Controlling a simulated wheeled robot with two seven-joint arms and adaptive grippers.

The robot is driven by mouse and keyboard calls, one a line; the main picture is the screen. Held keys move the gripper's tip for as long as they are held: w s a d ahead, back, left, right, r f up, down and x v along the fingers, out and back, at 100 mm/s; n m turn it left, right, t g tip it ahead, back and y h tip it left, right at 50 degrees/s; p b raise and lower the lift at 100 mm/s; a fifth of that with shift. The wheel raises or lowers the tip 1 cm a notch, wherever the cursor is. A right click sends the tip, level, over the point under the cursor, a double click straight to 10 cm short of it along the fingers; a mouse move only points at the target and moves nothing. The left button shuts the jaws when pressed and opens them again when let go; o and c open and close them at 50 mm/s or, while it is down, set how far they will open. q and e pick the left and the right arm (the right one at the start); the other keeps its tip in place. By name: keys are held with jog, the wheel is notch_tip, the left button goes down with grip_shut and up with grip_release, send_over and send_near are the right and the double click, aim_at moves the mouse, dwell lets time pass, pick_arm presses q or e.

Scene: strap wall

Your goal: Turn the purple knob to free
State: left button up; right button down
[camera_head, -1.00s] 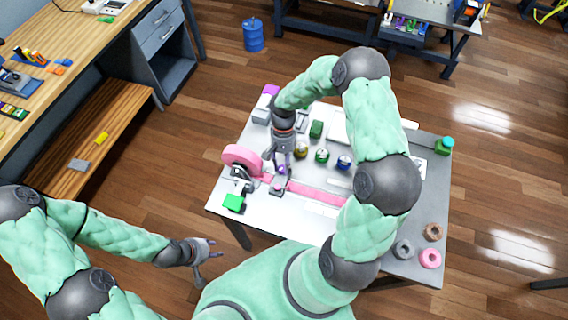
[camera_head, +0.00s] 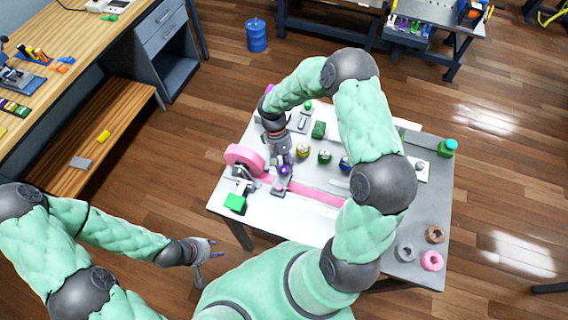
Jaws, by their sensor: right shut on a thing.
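The purple knob (camera_head: 284,170) sits on a small grey fitting on the pink strap (camera_head: 318,194), near the pink roll (camera_head: 244,157) at the table's left side. My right gripper (camera_head: 281,167) comes down over it from the far side. Its fingers are shut on the purple knob and partly hide it. My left gripper (camera_head: 205,249) hangs off the table at the lower left, over the floor, with its fingers apart and empty.
The white-topped table (camera_head: 270,222) carries several coloured knobs behind the strap, including a yellow one (camera_head: 303,151) and a green one (camera_head: 324,156). A green block (camera_head: 235,203) is at the front left. Rings, one pink (camera_head: 432,261), lie at the right. My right arm covers the table's middle right.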

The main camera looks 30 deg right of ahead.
jog(key=shift+s+a, duration=0.15)
jog(key=shift+s, duration=0.15)
jog(key=c, duration=1.1)
grip_release()
jog(key=shift+c, duration=0.2)
jog(key=shift+o, duration=1)
jog(key=shift+s, duration=0.1)
jog(key=shift+w+r, duration=0.15)
jog(key=shift+w, duration=0.1)
jog(key=shift+w+r, duration=0.15)
jog(key=shift+r, duration=0.15)
jog(key=v, duration=1.1)
